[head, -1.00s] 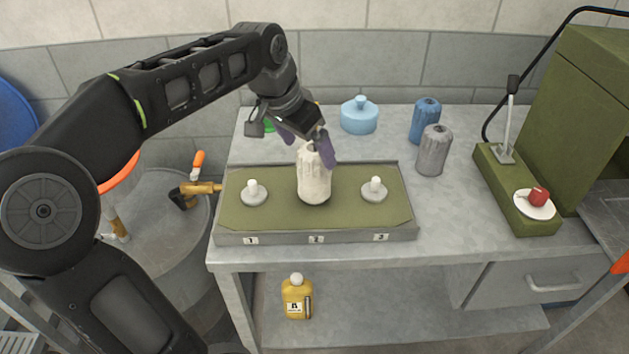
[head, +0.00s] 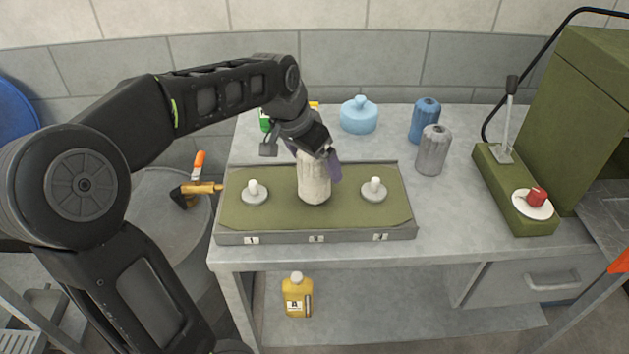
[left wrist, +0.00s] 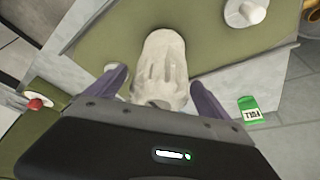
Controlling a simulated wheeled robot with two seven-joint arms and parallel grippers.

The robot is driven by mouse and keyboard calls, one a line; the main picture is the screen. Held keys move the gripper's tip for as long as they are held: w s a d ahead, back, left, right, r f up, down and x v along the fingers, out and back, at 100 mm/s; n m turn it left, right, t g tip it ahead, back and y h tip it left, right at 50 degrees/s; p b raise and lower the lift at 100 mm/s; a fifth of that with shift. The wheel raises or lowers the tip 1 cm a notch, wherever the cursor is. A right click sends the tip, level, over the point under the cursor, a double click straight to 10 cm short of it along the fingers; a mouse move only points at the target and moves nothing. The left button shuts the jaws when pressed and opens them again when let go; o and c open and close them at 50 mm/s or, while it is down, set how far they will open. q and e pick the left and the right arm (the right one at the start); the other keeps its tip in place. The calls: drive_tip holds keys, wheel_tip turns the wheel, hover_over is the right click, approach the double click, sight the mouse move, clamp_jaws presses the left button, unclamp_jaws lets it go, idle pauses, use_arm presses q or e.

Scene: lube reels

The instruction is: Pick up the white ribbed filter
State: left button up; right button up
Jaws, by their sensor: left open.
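The white ribbed filter (head: 314,181) stands upright at the middle place of the green-topped tray (head: 285,222), above the label 2. My left gripper (head: 320,168) is open around the top of the filter, with one purple finger on its right side and the other mostly hidden behind it. In the left wrist view the filter (left wrist: 162,68) lies between the two spread purple fingers (left wrist: 160,92), with a visible gap on at least the left side. I cannot tell whether a finger touches it. My right gripper is not in view.
Grey posts with white tops stand at the tray's left (head: 255,192) and right (head: 374,190). A grey ribbed filter (head: 433,150), a blue one (head: 425,120) and a light-blue lidded pot (head: 358,115) stand behind. A green press with a lever (head: 508,125) is at right.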

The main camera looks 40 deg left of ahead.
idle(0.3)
use_arm(q)
clamp_jaws()
idle(0.9)
